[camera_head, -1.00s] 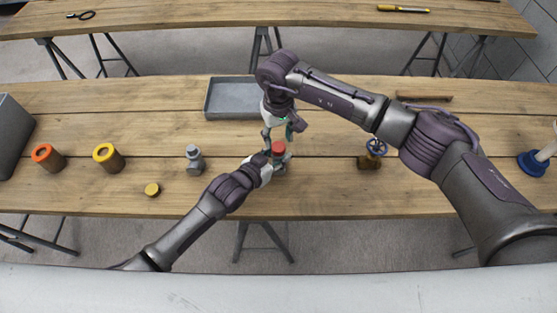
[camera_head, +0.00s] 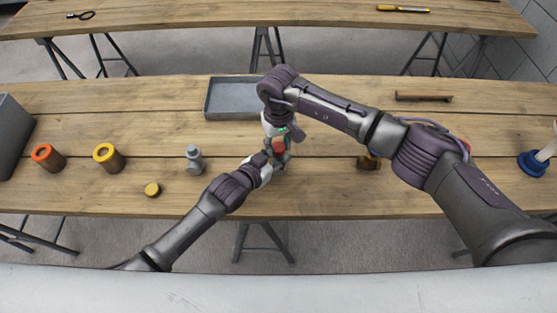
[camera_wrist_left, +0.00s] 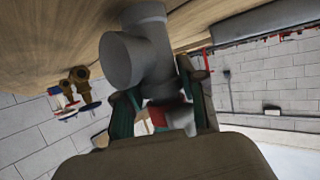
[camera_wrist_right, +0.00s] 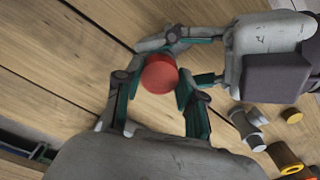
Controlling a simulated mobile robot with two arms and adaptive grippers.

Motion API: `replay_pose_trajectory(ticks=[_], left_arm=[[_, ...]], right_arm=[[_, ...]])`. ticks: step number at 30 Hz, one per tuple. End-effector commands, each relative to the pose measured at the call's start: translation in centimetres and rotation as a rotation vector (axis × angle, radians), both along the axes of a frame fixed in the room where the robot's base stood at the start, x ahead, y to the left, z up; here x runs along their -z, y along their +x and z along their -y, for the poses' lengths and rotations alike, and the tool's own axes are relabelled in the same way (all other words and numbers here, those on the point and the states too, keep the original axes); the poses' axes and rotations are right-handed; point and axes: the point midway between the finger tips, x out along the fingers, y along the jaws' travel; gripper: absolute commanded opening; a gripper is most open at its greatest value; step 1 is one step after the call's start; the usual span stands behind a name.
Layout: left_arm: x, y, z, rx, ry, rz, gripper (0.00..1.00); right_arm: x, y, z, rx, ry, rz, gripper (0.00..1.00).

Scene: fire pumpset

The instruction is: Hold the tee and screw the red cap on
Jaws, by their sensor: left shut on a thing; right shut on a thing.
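The grey tee (camera_wrist_left: 140,55) is large in the left wrist view, with my left gripper (camera_wrist_left: 160,100) shut on it. In the head view the two grippers mostly hide the tee. The red cap (camera_head: 279,146) sits at the tee's end in the head view. My right gripper (camera_head: 278,142) comes down from above and is shut on the cap. The right wrist view shows the cap (camera_wrist_right: 160,74) between the right fingertips (camera_wrist_right: 160,80), beside my left gripper. Whether the thread is engaged cannot be seen.
A grey tray (camera_head: 230,98) lies behind the grippers. A grey fitting (camera_head: 194,160), a yellow cap (camera_head: 152,189), a yellow-topped cylinder (camera_head: 108,158) and an orange-topped cylinder (camera_head: 47,158) stand to the left.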

Motion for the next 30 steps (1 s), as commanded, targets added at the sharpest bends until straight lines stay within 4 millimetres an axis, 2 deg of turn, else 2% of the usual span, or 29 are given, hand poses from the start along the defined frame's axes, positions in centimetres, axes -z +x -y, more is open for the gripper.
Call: replay_pose_trajectory(ticks=[1,4,8,30], left_arm=[[0.78,-0.38,-0.1,0.001,0.01,-0.015,0.0],[0.77,-0.37,-0.1,0.001,0.01,-0.015,0.0],[0.77,-0.38,-0.09,0.001,0.01,-0.015,0.0],[0.76,-0.35,-0.13,0.0,0.009,-0.016,0.0]], right_arm=[[0.03,0.0,-0.03,0.009,0.0,0.0,0.0],[0.01,0.03,-0.01,0.091,0.0,0.001,0.0],[0.0,0.04,0.0,0.324,0.003,0.001,0.0],[0.17,-0.09,0.01,1.913,0.01,-0.003,0.0]])
